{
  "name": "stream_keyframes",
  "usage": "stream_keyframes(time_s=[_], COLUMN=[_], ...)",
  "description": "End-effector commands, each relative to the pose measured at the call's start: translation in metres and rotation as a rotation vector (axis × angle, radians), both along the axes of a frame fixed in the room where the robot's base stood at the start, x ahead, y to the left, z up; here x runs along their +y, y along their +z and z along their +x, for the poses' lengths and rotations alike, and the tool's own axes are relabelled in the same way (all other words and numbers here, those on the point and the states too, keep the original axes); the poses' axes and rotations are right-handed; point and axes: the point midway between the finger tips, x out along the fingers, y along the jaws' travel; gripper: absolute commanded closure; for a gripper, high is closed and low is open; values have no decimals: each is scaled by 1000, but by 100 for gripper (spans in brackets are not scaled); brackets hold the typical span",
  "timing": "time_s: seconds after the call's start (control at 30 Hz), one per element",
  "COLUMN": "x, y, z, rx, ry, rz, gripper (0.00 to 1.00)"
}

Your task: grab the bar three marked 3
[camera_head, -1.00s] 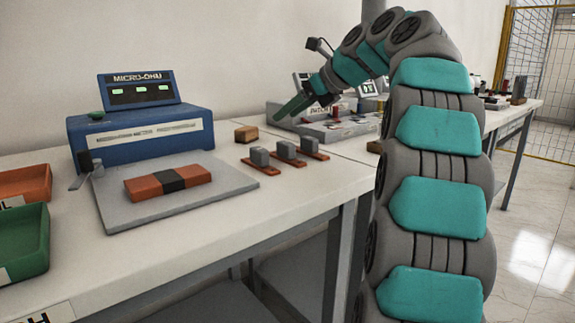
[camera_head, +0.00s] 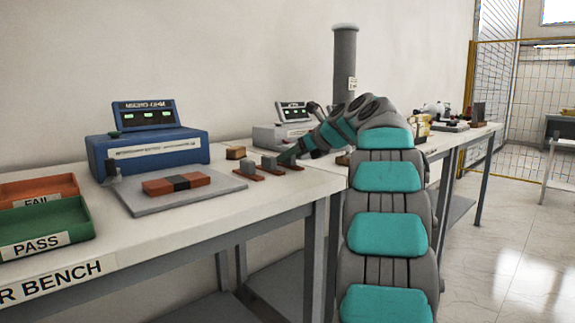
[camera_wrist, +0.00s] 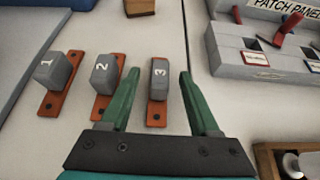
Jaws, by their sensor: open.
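The bar marked 3 (camera_wrist: 158,92) is a copper-coloured strip with a grey block on it, lying on the bench in the wrist view. My gripper (camera_wrist: 160,84) is open, with one green finger on each side of bar 3, apart from its block. The bar marked 2 (camera_wrist: 104,88) lies to its left, close to my left finger, and the bar marked 1 (camera_wrist: 56,80) is further left. In the head view my gripper (camera_head: 290,156) is over the row of bars, beside the bar marked 1 (camera_head: 247,169); bar 3 is largely hidden there.
A grey patch panel (camera_wrist: 235,62) stands right of the bars, and a wooden box (camera_wrist: 268,160) is at lower right. A blue meter (camera_head: 150,150), a grey plate with a copper bar (camera_head: 180,199), and green and red trays (camera_head: 45,245) are on the left. A wooden block (camera_head: 235,153) sits behind the bars.

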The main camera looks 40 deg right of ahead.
Motion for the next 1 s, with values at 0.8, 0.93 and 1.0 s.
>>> stream_keyframes(time_s=[0.8, 0.93, 1.0], x=[2, 2, 2], y=[-8, -8, -8], z=[16, 16, 16], rx=[-1, -1, -1], ry=[0, 0, 0], rz=[0, 0, 0], gripper=[82, 97, 100])
